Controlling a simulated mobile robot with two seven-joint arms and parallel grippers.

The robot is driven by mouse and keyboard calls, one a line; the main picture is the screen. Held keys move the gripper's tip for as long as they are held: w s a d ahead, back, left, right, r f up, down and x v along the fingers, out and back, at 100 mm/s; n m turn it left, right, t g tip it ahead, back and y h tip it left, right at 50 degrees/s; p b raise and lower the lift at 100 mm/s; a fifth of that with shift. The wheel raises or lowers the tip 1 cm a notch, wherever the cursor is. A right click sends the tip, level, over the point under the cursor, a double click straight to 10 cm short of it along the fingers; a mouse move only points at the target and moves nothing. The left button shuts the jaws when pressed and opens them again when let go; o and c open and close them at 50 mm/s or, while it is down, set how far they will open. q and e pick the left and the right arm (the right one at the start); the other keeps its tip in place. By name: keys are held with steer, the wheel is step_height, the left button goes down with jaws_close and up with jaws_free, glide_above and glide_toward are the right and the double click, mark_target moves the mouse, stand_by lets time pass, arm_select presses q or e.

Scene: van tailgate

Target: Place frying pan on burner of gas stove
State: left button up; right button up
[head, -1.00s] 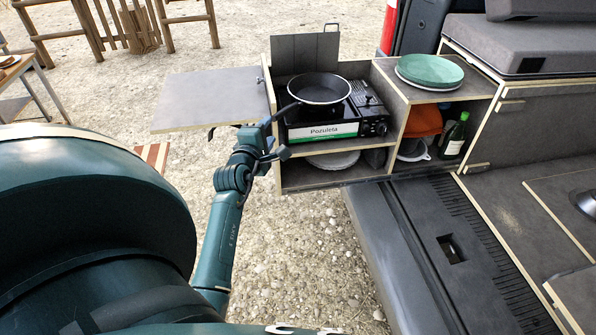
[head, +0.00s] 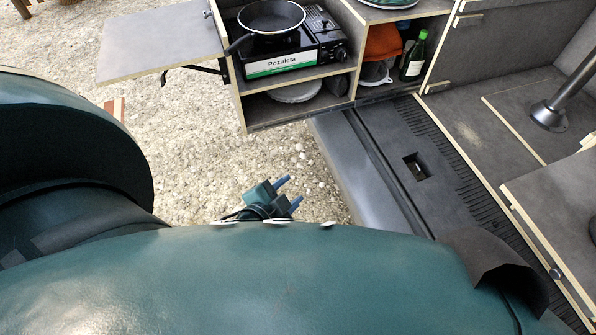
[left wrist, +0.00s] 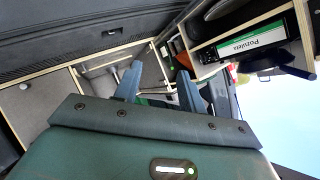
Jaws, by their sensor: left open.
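The black frying pan (head: 271,17) sits on top of the gas stove (head: 290,55), over its burner area, with its handle pointing to the lower left. The burner is hidden under the pan. My left gripper (head: 290,192) is low and close to my body, well away from the pan, with its two blue fingers apart and nothing between them. The left gripper also shows in the left wrist view (left wrist: 160,88), open and empty. The stove (left wrist: 252,38) appears tilted at the upper right there. My right gripper is not in view.
The stove stands in a wooden cabinet (head: 245,110) with a side flap (head: 160,42) folded out to the left. Plates (head: 297,91) lie on the shelf below. Gravel ground is clear before the cabinet.

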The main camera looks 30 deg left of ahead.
arm_select(q)
steer(key=s+d+f+n+g+h, duration=0.2)
steer(key=s+d+f+n, duration=0.1)
steer(key=s+d+n, duration=0.2)
steer(key=shift+s+d+f+g+h, duration=0.3)
steer(key=shift+s+d+f, duration=0.1)
steer(key=shift+s+d, duration=0.15)
